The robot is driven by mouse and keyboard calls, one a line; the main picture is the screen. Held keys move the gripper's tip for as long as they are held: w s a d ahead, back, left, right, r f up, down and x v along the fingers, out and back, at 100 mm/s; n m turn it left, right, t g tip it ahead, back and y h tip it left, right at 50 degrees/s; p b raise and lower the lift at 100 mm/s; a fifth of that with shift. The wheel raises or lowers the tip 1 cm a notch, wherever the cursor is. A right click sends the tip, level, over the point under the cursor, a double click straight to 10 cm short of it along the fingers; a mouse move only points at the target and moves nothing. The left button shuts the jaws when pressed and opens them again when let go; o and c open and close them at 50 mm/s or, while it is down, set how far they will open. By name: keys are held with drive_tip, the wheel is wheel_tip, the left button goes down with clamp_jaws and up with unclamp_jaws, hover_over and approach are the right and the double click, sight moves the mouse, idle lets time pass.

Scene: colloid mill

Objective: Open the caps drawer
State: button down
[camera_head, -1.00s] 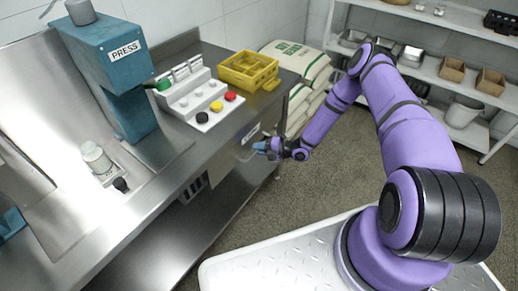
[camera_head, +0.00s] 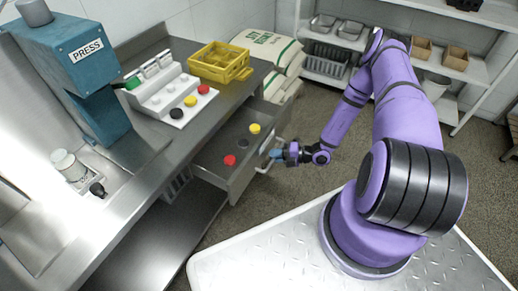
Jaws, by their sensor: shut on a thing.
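The caps drawer (camera_head: 236,185) stands pulled out from the front of the steel bench. Inside it lie a red cap (camera_head: 230,160), a yellow cap (camera_head: 255,128) and a dark cap (camera_head: 243,143). My gripper (camera_head: 274,154) is at the drawer's front, shut on its handle (camera_head: 265,167). The fingertips look blue and are small in this view, so the exact grip is hard to make out.
On the bench are a blue press (camera_head: 75,62), a white stand (camera_head: 165,92) with colored caps and a yellow crate (camera_head: 222,64). Sacks (camera_head: 275,52) lie behind the bench. Shelves line the back wall. Open floor lies right of the drawer.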

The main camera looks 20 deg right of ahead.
drive_tip(key=s+d, duration=0.4)
drive_tip(key=s, duration=0.2)
drive_tip(key=shift+d, duration=0.25)
drive_tip(key=c, duration=1.1)
unclamp_jaws()
drive_tip(key=shift+c, duration=0.2)
drive_tip(key=v, duration=1.1)
